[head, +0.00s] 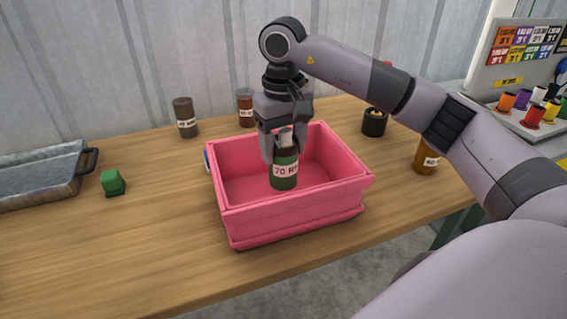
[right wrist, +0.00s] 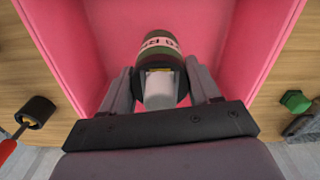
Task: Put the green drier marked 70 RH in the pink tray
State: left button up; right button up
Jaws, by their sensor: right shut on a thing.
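The green drier (head: 284,172) with a white 70 RH label is upright inside the space of the pink tray (head: 295,217) in the head view. My right gripper (head: 283,150) is shut on its upper part from above. In the right wrist view the drier (right wrist: 160,58) sits between the fingers of my right gripper (right wrist: 163,88), with the pink tray (right wrist: 85,40) around it. I cannot tell whether the drier's bottom touches the tray floor. My left gripper is not in view.
A brown bottle (head: 185,117) and a red-brown bottle (head: 245,108) stand behind the tray. A black container (head: 374,122) and an amber bottle (head: 426,158) stand to the right.

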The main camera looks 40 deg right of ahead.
aim_at(284, 162)
jog(key=shift+f, duration=2.1)
jog(key=shift+f, duration=0.15)
jog(key=o, duration=1.1)
jog(key=shift+o, duration=0.2)
jog(key=shift+r, duration=0.25)
notch_tip(284, 162, up, 11)
jog(key=shift+f, duration=0.1)
jog(key=shift+r+p, duration=0.3)
jog(key=shift+r, duration=0.25)
